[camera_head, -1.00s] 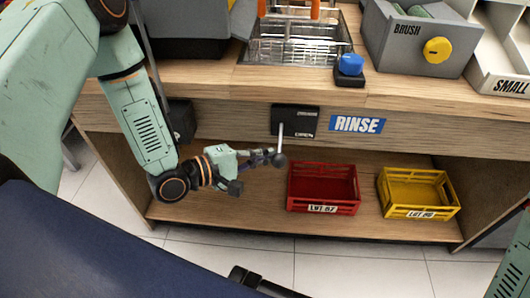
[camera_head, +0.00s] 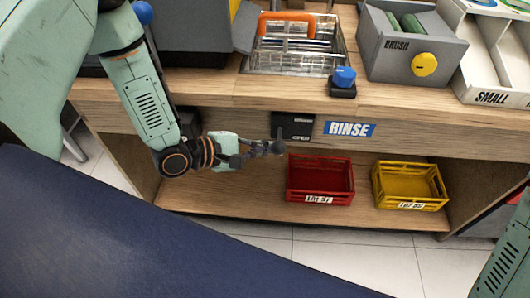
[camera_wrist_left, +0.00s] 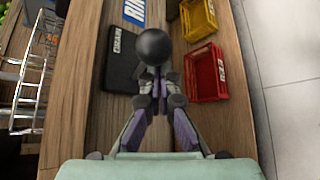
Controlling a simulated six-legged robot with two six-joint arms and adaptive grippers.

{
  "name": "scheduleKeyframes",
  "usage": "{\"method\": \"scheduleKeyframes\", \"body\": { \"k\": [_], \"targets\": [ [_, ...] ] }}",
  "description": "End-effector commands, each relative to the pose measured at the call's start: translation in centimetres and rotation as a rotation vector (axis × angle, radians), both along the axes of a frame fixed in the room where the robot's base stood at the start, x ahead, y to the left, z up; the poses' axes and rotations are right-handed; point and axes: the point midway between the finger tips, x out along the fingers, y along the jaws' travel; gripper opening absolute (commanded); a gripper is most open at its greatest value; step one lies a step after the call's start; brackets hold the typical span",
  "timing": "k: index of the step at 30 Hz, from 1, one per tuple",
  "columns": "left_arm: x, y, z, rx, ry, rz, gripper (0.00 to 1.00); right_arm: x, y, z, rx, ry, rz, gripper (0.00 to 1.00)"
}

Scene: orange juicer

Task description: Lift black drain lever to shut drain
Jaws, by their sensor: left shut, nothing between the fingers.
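The black drain lever panel (camera_head: 296,120) is on the front of the wooden counter, left of the blue RINSE label (camera_head: 349,129). The lever's round black knob (camera_head: 277,147) sits just below the panel on a short-looking grey rod, most of it hidden. My left gripper (camera_head: 262,149) is shut and empty at the knob's left. In the left wrist view the knob (camera_wrist_left: 154,46) shows right in front of my shut fingertips (camera_wrist_left: 157,82), overlapping them. I cannot tell whether they touch it. My right gripper is out of view.
A red crate (camera_head: 291,188) and a yellow crate (camera_head: 380,190) stand on the lower shelf right of my gripper. Above are the sink with a metal basket (camera_head: 255,66), a blue knob (camera_head: 344,76) and a grey brush box (camera_head: 395,65). Floor shows in front.

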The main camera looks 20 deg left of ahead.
Motion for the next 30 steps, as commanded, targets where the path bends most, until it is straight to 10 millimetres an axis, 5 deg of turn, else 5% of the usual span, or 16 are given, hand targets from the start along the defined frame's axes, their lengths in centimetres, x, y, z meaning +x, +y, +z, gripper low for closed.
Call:
{"method": "scheduleKeyframes", "body": {
  "k": [30],
  "targets": [
    [0.0,-0.1,1.5,-0.002,-0.003,-0.003,0.00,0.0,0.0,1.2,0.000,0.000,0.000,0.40]
  ]
}}
